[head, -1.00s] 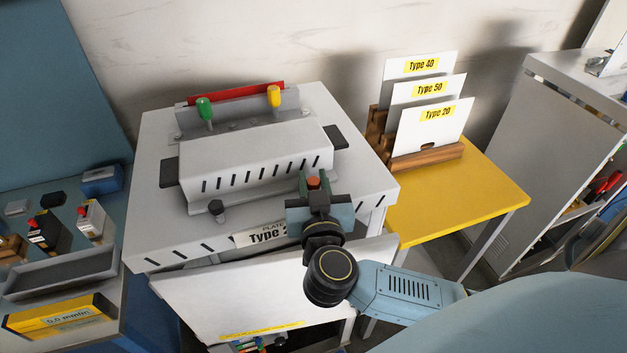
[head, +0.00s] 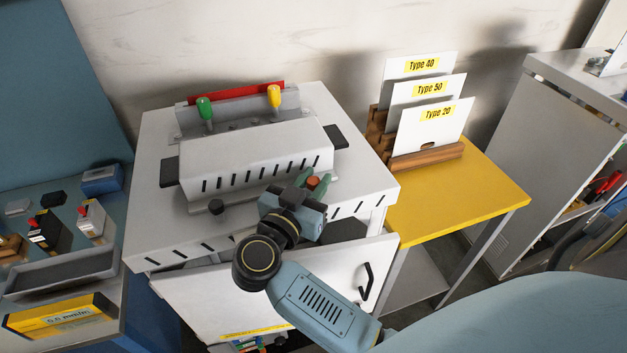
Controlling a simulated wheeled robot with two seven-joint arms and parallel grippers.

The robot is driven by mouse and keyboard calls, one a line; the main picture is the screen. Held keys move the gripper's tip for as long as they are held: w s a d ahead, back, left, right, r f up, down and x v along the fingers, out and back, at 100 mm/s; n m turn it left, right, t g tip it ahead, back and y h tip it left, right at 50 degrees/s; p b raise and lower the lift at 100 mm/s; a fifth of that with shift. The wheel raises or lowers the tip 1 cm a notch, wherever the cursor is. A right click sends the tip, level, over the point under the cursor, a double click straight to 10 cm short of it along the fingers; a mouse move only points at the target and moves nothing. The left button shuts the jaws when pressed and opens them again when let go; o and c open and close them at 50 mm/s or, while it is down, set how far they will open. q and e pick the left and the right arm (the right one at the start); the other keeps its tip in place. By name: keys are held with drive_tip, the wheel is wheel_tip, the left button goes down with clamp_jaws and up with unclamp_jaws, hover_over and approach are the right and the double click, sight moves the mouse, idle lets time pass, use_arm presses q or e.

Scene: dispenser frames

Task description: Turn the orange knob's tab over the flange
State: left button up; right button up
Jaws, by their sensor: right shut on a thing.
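The orange knob (head: 313,182) stands on the front right of the white dispenser (head: 160,228). Only its top shows between the fingers of my right gripper (head: 312,184). The gripper is shut on the knob, with its wrist tilted toward the lower left. The knob's tab and the flange around it are hidden by the fingers and wrist. A black knob (head: 216,207) is at the front left of the dispenser's cover (head: 245,160). My left gripper is not in view.
Green (head: 204,108) and yellow (head: 274,97) handles rise behind the cover. The white front door (head: 215,300) with a black handle (head: 366,281) is below. Type-labelled plates (head: 432,125) stand in a wooden rack on the yellow table (head: 470,190) at right.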

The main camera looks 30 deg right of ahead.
idle(0.3)
drive_tip(key=o, duration=1)
drive_tip(key=shift+c, duration=0.2)
